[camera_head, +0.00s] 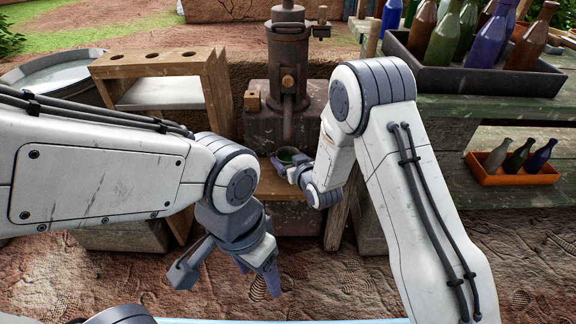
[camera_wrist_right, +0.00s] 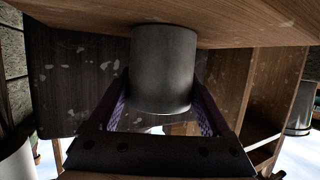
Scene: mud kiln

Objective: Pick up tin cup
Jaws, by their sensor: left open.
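The tin cup (camera_wrist_right: 163,60) is a plain grey cylinder in the right wrist view, where the picture looks upside down. Its end meets a wooden surface (camera_wrist_right: 230,22). My right gripper (camera_wrist_right: 163,95) has one finger on each side of the cup, close to its walls. I cannot tell whether the fingers press on it. In the head view, the cup's round rim (camera_head: 291,156) shows at the tip of my right gripper (camera_head: 296,172), partly hidden by it. My left gripper (camera_head: 226,277) is open and empty, low over the ground.
A rusty metal stove (camera_head: 288,80) stands behind the cup. A wooden rack with holes (camera_head: 150,62) is at the left, beside a metal basin (camera_head: 60,75). At the right, a dark tray (camera_head: 470,78) of bottles and an orange tray (camera_head: 512,178) of small bottles sit on green shelves.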

